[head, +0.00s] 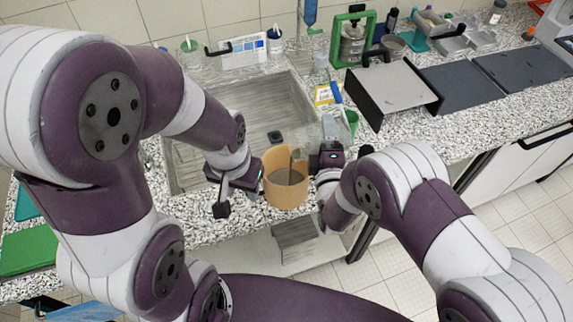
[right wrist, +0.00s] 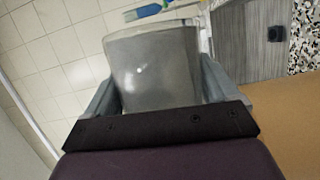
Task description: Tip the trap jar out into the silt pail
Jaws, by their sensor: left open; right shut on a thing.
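The silt pail (head: 285,199) is tan and stands at the front edge of the counter by the sink, with grey matter inside. My right gripper (right wrist: 158,88) is shut on the trap jar (right wrist: 155,65), a clear, greyish vessel that fills the space between its fingers. In the head view the jar (head: 305,136) is faint and tilted, above the pail's right rim. A narrow grey patch shows below it inside the pail; I cannot tell if it is falling matter. My left gripper (head: 238,192) is open and empty, close by the pail's left side.
The sink (head: 188,160) lies behind and left of the pail. A green cup (head: 351,121) and a yellow-labelled item (head: 326,94) stand behind the right gripper. A black-sided metal box (head: 392,88) and a green-framed shaker (head: 352,38) are farther back.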

